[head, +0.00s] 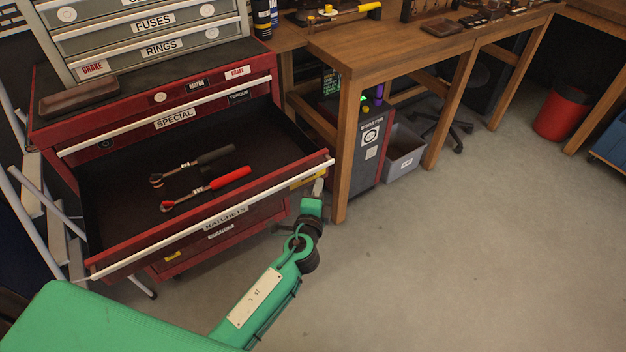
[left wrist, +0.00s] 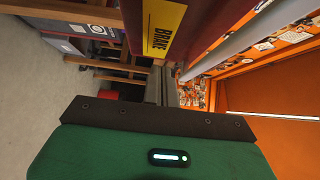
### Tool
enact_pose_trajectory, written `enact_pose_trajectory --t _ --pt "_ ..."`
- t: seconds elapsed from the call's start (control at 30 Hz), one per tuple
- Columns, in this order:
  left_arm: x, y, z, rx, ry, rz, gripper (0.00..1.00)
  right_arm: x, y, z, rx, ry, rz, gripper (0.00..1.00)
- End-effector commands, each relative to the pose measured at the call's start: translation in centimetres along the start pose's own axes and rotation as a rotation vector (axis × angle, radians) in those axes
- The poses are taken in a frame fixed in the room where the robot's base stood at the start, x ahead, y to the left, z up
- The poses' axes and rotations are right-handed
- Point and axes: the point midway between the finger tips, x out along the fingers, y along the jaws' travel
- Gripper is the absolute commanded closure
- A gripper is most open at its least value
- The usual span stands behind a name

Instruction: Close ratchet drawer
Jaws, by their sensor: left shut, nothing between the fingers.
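The ratchet drawer of the red tool chest is pulled open, its front (head: 225,218) labelled RATCHETS with a pale handle along the top. Two ratchets lie inside, one with a red handle (head: 207,189) and one with a black handle (head: 193,166). My left gripper (head: 318,187) is shut and empty, close to the right end of the drawer front, just below the handle. I cannot tell whether it touches. My right gripper is not in view.
A grey cabinet (head: 150,30) stands on the red chest (head: 50,100). A wooden workbench (head: 345,60) is to the right, with a grey booster unit (head: 371,135) and a grey bin (head: 403,155) beneath. A red bin (head: 563,112) stands farther right. The floor in front is clear.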

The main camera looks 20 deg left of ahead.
Motion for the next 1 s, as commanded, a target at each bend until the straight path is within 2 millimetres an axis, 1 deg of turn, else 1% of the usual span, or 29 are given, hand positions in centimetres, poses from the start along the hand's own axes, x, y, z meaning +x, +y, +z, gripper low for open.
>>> enact_pose_trajectory --t 0.03,0.1,0.33,0.77,0.9,1.0 --pt "0.5 -0.3 0.5 0.001 0.001 -0.001 1.00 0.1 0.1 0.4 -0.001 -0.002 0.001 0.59" --pt "1.0 -0.2 0.9 0.001 0.002 -0.001 1.00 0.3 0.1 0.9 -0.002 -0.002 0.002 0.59" --pt "1.7 -0.1 1.7 -0.001 0.001 0.000 1.00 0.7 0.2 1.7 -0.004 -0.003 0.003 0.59" --pt "2.0 0.0 2.0 -0.002 0.001 -0.001 1.00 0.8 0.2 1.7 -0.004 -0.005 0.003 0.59" --pt "3.0 0.0 3.0 0.000 0.001 -0.002 1.00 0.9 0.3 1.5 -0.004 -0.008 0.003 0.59" --pt "4.2 0.0 4.2 0.001 -0.001 -0.003 1.00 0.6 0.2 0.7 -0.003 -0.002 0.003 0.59"
